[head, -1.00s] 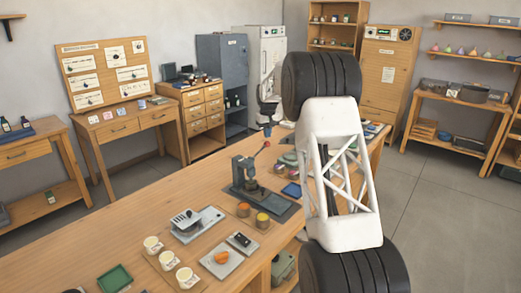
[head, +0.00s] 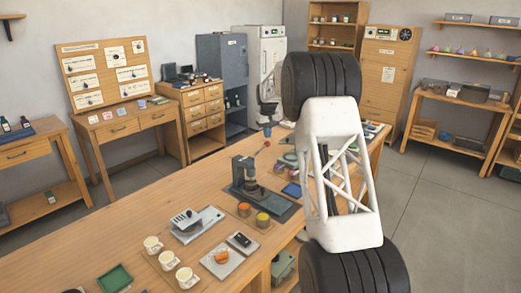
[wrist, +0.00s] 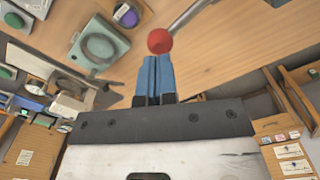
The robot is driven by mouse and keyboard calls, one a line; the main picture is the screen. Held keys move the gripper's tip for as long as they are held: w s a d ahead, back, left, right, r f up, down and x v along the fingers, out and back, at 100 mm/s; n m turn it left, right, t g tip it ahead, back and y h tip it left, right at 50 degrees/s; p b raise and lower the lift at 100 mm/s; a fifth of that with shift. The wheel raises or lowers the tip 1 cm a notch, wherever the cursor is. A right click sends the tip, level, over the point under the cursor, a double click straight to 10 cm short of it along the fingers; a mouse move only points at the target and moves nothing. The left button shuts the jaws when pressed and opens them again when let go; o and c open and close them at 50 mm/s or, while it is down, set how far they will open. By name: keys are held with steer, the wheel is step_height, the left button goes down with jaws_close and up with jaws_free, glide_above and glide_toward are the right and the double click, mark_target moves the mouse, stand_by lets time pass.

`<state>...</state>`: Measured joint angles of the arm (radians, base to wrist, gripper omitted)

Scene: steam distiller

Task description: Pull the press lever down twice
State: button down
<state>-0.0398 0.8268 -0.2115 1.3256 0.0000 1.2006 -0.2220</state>
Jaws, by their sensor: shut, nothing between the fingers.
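The press (head: 245,176) stands upright on a dark base on the long wooden bench in the head view. Its lever rises to the right and ends in a red knob (head: 267,143). In the wrist view the red knob (wrist: 160,41) sits at the tips of my gripper (wrist: 154,62), and the metal lever rod (wrist: 190,15) runs from it to the upper right. The blue fingers are shut together with nothing between them. Whether they touch the knob or are just beside it cannot be told.
Two small jars (head: 262,220) stand in front of the press, near the bench's front edge. A grey device (head: 194,222), white cups (head: 168,262) and a green tray (head: 115,278) are further left.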

mark_target(267, 142)
steer(key=shift+f, duration=0.15)
steer(key=shift+f, duration=0.35)
steer(key=shift+f, duration=0.7)
steer(key=shift+f, duration=1.65)
stand_by(0.4)
steer(key=shift+r, duration=3.85)
